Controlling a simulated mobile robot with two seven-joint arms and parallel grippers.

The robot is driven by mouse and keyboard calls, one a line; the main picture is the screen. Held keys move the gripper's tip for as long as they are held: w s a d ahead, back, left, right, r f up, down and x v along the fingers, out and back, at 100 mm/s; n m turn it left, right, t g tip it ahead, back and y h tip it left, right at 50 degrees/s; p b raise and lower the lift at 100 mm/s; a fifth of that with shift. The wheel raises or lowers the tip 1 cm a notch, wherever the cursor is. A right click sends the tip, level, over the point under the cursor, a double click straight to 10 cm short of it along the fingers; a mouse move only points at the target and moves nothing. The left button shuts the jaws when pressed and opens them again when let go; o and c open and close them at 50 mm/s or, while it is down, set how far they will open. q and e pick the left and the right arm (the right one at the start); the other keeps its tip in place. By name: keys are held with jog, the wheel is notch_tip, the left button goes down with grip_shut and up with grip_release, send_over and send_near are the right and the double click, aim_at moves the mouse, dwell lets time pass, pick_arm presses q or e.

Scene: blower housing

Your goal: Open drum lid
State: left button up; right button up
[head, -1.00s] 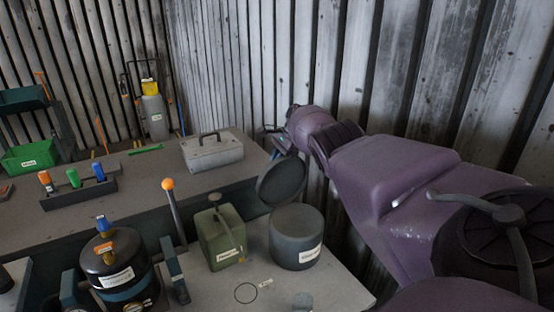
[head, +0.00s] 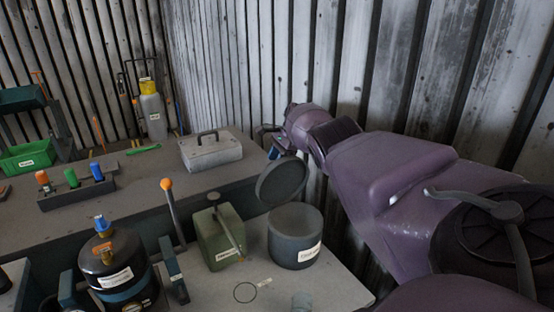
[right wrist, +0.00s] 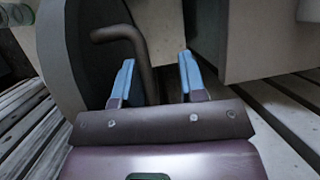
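The drum (head: 293,246) is a grey, labelled round drum on the near table. Its round dark lid (head: 282,182) stands raised and tilted above the drum's back left edge. My right gripper (head: 271,143) is behind the lid's upper edge, at the end of the purple arm. In the right wrist view the right gripper (right wrist: 158,82) has its two blue fingers apart. A bent dark handle rod (right wrist: 140,62) on the lid (right wrist: 62,60) comes down between the fingers, nearer the left one. My left gripper is not in view.
A green canister (head: 218,238) with a lever stands left of the drum. A black pressure pot (head: 115,275) and an orange-knobbed lever (head: 173,210) are further left. A grey toolbox (head: 211,152) sits on the back bench. The corrugated wall (head: 330,60) is close behind my right arm.

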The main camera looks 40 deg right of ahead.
jog(key=p+v, duration=0.3)
jog(key=v, duration=0.3)
jog(key=p+v, duration=0.1)
jog(key=v, duration=0.2)
jog(key=shift+r, duration=0.25)
jog(key=shift+s+d+r, duration=0.2)
jog(key=shift+d+r, duration=0.05)
jog(key=shift+r, duration=0.35)
